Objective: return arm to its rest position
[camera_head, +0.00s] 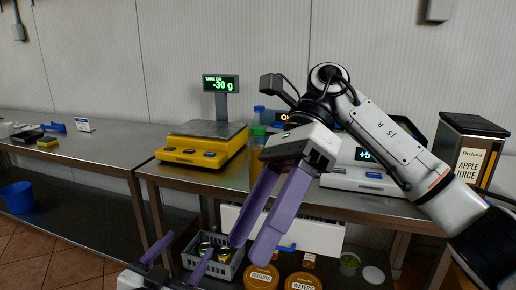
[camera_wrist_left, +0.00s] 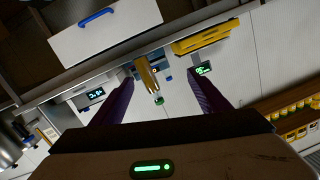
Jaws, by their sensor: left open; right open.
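My right gripper (camera_head: 250,248), with two long purple fingers, hangs down in front of the middle steel table in the head view. Its arm comes in from the right, over the table. The fingers are apart, and I see nothing between them. My left gripper (camera_head: 189,244) is low in the head view, left of the right one, partly cut off by the bottom edge. Its purple fingers also show spread in the left wrist view (camera_wrist_left: 158,76). A golden bottle (camera_wrist_left: 146,74) appears between them there, but farther off and not held.
The steel table (camera_head: 160,168) carries a yellow scale (camera_head: 203,146) reading -30 g and a white scale (camera_head: 345,178) behind my right arm. An apple juice box (camera_head: 466,155) stands at right. Below are a grey crate (camera_head: 233,268) and round orange-lidded tubs (camera_head: 262,277). A blue bucket (camera_head: 17,197) is far left.

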